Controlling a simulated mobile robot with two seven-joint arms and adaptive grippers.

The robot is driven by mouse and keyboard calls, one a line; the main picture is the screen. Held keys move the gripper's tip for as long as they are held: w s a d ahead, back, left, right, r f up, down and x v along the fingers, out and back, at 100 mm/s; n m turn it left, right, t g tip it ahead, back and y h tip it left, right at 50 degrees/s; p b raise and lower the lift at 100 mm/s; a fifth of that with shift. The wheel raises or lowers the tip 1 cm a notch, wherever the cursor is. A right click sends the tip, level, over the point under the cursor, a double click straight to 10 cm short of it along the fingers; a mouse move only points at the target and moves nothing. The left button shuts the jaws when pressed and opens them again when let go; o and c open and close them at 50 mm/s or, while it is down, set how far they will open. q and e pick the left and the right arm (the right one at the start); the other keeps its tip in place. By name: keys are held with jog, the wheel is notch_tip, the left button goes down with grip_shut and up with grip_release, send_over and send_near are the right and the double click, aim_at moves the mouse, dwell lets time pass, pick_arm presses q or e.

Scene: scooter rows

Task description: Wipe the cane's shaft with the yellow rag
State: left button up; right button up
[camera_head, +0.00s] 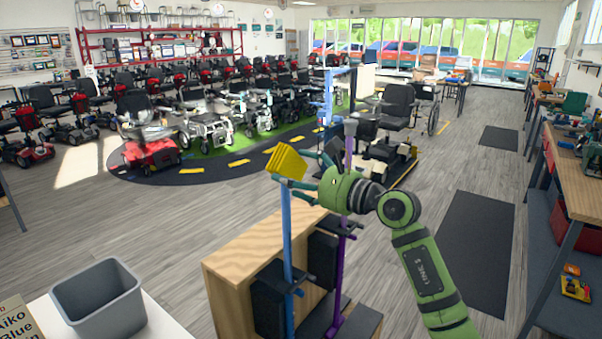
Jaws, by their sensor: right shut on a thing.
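My right gripper (301,169) is shut on the yellow rag (287,163), which is folded over its fingertips. I cannot tell whether the rag presses on the shaft. A purple cane (340,255) with a grey top stands upright just to the right, partly behind my gripper. Both canes stand at a wooden stand (235,262) with dark holders. My left gripper is not in view.
A grey bin (98,300) and a partly cut-off name card (18,318) are on a white table at the lower left. Rows of scooters stand behind. A workbench (575,175) runs along the right. Open floor with dark mats (465,250) lies between.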

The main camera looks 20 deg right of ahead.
jog(key=shift+a, duration=0.1)
jog(key=shift+b+v, duration=0.4)
jog(key=shift+v, duration=0.4)
jog(key=b+v, duration=0.1)
jog(key=v, duration=0.3)
jog(key=shift+s+b, duration=0.1)
jog(key=shift+b, duration=0.2)
jog(key=b+v, duration=0.1)
jog(key=v, duration=0.2)
